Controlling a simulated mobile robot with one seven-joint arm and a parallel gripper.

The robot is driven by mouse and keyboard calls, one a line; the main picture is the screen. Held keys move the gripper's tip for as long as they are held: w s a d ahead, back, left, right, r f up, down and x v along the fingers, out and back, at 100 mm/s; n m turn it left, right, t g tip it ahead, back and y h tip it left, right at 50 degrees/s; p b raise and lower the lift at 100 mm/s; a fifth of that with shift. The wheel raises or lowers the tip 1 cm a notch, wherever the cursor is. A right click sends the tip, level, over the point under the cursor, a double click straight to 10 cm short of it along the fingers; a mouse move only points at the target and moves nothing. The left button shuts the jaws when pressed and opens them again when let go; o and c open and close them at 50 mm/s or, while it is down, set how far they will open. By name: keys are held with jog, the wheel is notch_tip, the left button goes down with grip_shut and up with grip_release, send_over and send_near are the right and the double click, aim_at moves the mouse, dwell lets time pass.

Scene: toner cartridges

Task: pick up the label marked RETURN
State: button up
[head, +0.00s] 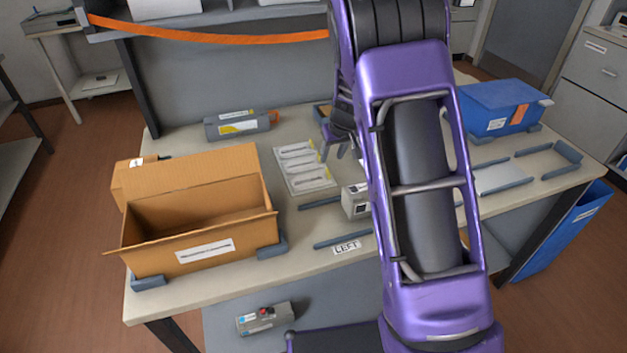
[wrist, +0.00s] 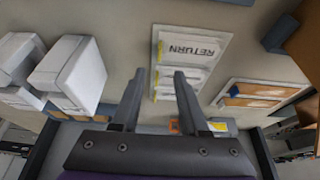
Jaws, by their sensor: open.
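The white RETURN label (wrist: 192,48) lies at the upper end of a label sheet in the wrist view, its black lettering readable. Other pale labels lie beside it on the same sheet, with yellow tabs along one edge. In the head view this looks like the sheet with several labels (head: 303,168) right of the cardboard box; its lettering is too small to read there. My gripper (wrist: 160,74) is open and empty, its fingertips pointing towards the sheet. In the head view my gripper (head: 334,152) is just right of the sheet's far end, partly behind my arm.
An open cardboard box (head: 200,225) stands on the left of the table. A grey cartridge (head: 238,126) lies behind the sheet. A blue bin (head: 500,105) is at the back right. White cartons (wrist: 70,70) and a tray with orange-brown pieces (wrist: 255,93) flank the sheet.

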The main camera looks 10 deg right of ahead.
aim_at(328, 170)
jog(key=x, duration=0.2)
jog(key=shift+w+f, duration=0.15)
jog(key=shift+f, duration=0.15)
jog(key=x, duration=0.5)
jog(key=shift+s+d+f, duration=0.1)
jog(key=shift+s, duration=0.15)
grip_shut()
